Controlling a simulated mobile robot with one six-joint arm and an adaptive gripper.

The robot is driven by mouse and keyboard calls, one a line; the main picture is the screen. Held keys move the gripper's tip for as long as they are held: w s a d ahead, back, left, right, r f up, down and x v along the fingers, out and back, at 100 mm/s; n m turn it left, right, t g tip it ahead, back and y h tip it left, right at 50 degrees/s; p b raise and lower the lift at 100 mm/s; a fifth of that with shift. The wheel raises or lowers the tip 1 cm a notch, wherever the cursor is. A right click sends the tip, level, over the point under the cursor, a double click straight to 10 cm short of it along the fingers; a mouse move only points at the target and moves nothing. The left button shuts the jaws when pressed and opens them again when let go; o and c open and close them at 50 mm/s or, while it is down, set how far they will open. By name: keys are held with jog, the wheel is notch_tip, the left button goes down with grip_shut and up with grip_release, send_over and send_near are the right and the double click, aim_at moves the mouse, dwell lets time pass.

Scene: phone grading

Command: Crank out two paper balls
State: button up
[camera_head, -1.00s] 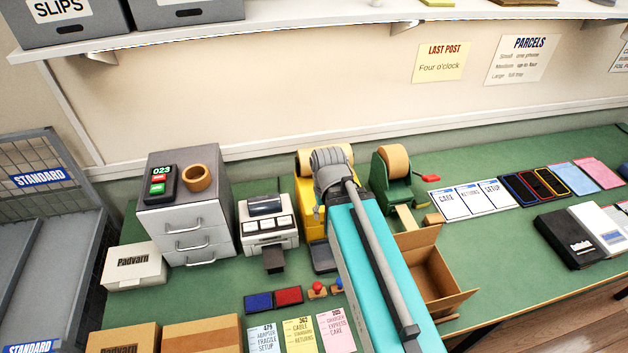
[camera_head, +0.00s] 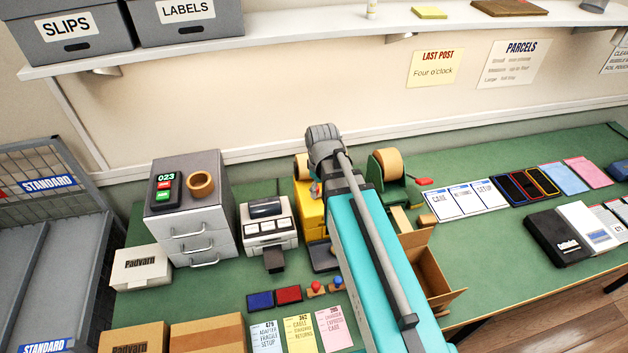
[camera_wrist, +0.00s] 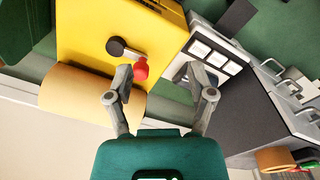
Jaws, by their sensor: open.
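A yellow paper machine (camera_head: 310,212) stands at the back of the green bench, partly hidden behind my arm in the head view. In the wrist view the yellow machine (camera_wrist: 85,40) fills the upper left, with its tan paper roll (camera_wrist: 90,95) below. Its crank has a dark hub (camera_wrist: 116,47) and a red knob (camera_wrist: 141,69). My gripper (camera_wrist: 157,75) is open, its fingers spread on either side of the red knob, which is closer to the left finger. Contact cannot be told. The head view does not show the fingers clearly. No paper ball is visible.
A green dispenser (camera_head: 394,190) with a tan roll and red handle stands right of my arm. The label printer (camera_head: 268,225) and grey drawers (camera_head: 190,225) are left of the yellow machine. An open carton (camera_head: 430,275) lies right of my arm. A shelf (camera_head: 300,38) runs above.

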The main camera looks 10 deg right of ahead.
jog(key=w+r+n+p, duration=0.5)
jog(key=w+r+n, duration=0.1)
jog(key=shift+r+n, duration=0.25)
jog(key=shift+n, duration=0.15)
jog(key=shift+a+f, duration=0.1)
jog(key=shift+f, duration=0.1)
jog(key=f+b, duration=1.3)
jog(key=shift+w+f+b, duration=0.2)
jog(key=shift+w+b, duration=0.1)
dwell(0.4)
dwell(0.4)
grip_shut()
